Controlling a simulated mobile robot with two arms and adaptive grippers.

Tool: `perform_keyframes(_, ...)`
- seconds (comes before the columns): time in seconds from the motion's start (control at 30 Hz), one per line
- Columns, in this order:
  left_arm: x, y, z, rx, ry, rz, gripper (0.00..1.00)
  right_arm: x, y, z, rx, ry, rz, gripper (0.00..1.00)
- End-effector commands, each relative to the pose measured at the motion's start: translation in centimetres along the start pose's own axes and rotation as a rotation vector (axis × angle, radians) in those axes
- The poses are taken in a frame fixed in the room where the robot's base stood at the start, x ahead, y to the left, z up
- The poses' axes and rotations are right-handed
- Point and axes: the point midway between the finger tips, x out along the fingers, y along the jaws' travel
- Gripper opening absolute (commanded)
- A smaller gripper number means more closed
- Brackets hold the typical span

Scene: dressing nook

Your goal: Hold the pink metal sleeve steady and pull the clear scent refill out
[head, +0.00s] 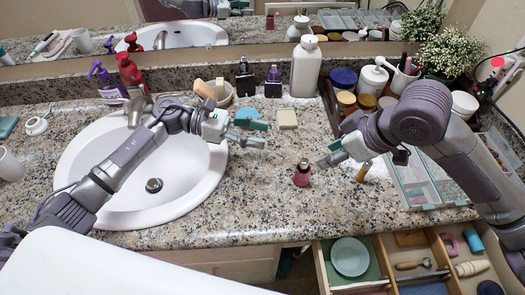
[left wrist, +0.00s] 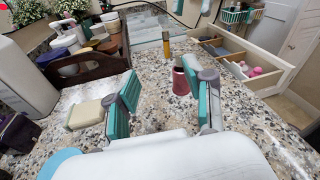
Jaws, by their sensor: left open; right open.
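The pink metal sleeve (head: 302,177) stands upright on the granite counter, right of the sink. Its top is small and dark, and I cannot make out the clear refill. My left gripper (head: 259,133) is open and empty, left of the sleeve and apart from it. In the left wrist view the sleeve (left wrist: 180,82) shows beyond the open fingers (left wrist: 165,95), nearer the right one. My right gripper (head: 330,157) is open, with its fingertips just right of the sleeve and close to its top. I cannot tell whether they touch it.
A yellow-brown tube (head: 363,171) stands right of the sleeve. A cream soap block (head: 287,119) and a white bottle (head: 305,68) are behind. The sink (head: 180,200) is left. An open drawer (head: 318,262) juts out below the front edge.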

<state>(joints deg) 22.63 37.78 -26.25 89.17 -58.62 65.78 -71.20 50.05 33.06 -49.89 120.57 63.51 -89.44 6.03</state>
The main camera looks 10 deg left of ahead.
Motion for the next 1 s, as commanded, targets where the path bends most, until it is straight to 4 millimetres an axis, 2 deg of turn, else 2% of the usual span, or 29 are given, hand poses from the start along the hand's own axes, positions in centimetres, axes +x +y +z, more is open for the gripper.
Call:
perform_keyframes(0.1, 1.8, -0.6, -2.7, 0.131, 0.158, -0.085, 0.53, 0.0, 0.0, 0.0, 0.000, 0.000, 0.000, 0.42)
perform_keyframes(0.2, 2.4, -0.9, -4.3, 0.192, 0.234, -0.128, 0.53, 0.0, 0.0, 0.0, 0.000, 0.000, 0.000, 0.42)
perform_keyframes(0.37, 3.5, -1.2, -5.2, 0.216, 0.263, -0.148, 0.53, 0.0, 0.0, 0.0, 0.000, 0.000, 0.000, 0.42)
perform_keyframes(0.47, 5.0, -1.4, -5.5, 0.215, 0.261, -0.148, 0.53, 0.0, 0.0, 0.0, 0.000, 0.000, 0.000, 0.42)
perform_keyframes(0.8, 11.4, -2.1, -7.3, 0.211, 0.257, -0.146, 0.53, 0.0, 0.0, 0.0, 0.000, 0.000, 0.000, 0.42)
perform_keyframes(1.0, 14.2, -2.4, -8.1, 0.211, 0.259, -0.144, 0.53, 0.0, 0.0, 0.0, 0.000, 0.000, 0.000, 0.42)
